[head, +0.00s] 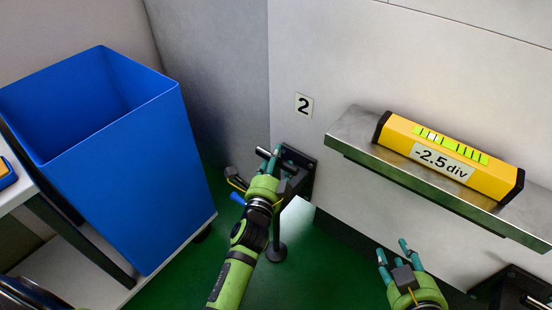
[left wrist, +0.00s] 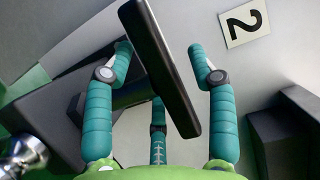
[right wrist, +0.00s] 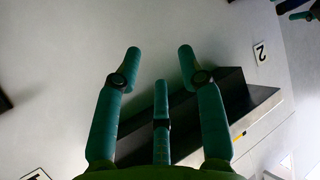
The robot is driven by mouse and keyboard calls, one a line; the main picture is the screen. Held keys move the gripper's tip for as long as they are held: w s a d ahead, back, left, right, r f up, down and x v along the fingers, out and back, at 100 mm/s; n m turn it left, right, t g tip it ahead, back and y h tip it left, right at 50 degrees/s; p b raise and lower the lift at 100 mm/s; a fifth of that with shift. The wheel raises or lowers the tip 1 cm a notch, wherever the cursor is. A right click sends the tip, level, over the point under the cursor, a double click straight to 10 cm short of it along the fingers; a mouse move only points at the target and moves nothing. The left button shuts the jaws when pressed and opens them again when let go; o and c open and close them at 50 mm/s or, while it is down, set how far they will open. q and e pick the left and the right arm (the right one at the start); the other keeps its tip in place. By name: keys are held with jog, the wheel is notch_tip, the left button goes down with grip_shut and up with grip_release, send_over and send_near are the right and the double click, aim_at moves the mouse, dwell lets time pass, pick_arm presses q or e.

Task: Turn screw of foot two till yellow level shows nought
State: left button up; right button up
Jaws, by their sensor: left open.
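The yellow level (head: 450,155) lies on a metal ledge and its display reads -2.5 div. The plate marked 2 (head: 304,106) is on the wall above foot two's black bracket (head: 300,165); the foot's round pad (head: 276,252) stands on the green floor. My left gripper (head: 270,160) is at this bracket. In the left wrist view, its open fingers (left wrist: 163,75) stand on both sides of the screw's black crossbar (left wrist: 160,65), with gaps visible; contact cannot be told. My right gripper (head: 398,254) is open and empty, below the ledge; its spread fingers (right wrist: 158,75) show in the right wrist view.
The metal ledge (head: 355,125) juts from the wall. A blue bin (head: 130,170) stands on a white cart at left. Another black bracket (head: 515,290) is at the lower right. Green floor (head: 185,280) shows between the cart and my left arm.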

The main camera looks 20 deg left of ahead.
pick_arm(q)
grip_shut()
